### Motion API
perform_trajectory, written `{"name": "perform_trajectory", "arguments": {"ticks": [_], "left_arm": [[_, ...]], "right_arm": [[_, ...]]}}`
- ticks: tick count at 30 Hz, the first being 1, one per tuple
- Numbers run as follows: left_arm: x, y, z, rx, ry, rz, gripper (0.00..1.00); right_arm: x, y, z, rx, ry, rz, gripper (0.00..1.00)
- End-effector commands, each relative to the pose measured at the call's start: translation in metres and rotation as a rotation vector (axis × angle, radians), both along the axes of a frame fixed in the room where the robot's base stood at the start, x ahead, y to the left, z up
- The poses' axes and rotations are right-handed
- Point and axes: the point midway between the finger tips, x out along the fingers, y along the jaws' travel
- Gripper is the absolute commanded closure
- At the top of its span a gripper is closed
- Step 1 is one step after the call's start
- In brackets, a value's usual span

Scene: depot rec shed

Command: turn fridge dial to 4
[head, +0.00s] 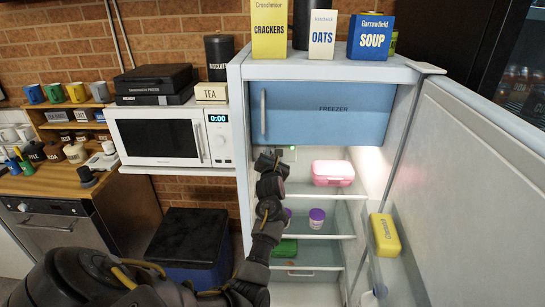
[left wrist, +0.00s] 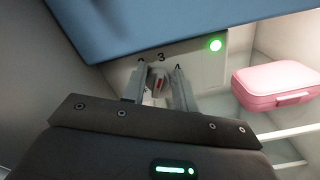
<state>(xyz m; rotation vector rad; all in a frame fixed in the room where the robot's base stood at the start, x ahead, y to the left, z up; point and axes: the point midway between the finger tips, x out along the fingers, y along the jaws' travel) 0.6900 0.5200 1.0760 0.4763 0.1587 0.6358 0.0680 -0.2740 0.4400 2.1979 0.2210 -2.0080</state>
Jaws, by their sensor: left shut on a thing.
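The fridge dial (left wrist: 158,84) is a small grey knob with a red mark, on a pale panel just under the freezer door. The numerals 3 and 4 show above it, with another numeral partly hidden at the left. I cannot tell exactly which numeral the red mark points to. My left gripper (left wrist: 160,76) has a finger on each side of the dial and is shut on it. In the head view my left gripper (head: 268,160) reaches into the upper fridge and hides the dial. My right gripper is in neither view.
The fridge door (head: 470,190) stands open at the right, with a yellow box (head: 385,235) on it. The blue freezer door (head: 340,112) is closed just above. A pink case (head: 333,173) sits on the shelf to the right. A green light (left wrist: 215,45) glows beside the dial.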

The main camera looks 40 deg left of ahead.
Motion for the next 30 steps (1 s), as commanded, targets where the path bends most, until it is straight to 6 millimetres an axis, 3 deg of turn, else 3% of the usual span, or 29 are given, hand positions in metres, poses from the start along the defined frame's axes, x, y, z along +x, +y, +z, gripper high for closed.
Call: {"name": "perform_trajectory", "arguments": {"ticks": [30], "left_arm": [[0.003,-0.004,-0.010,0.588,0.455,0.003,0.94]], "right_arm": [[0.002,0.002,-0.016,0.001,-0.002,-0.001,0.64]]}}
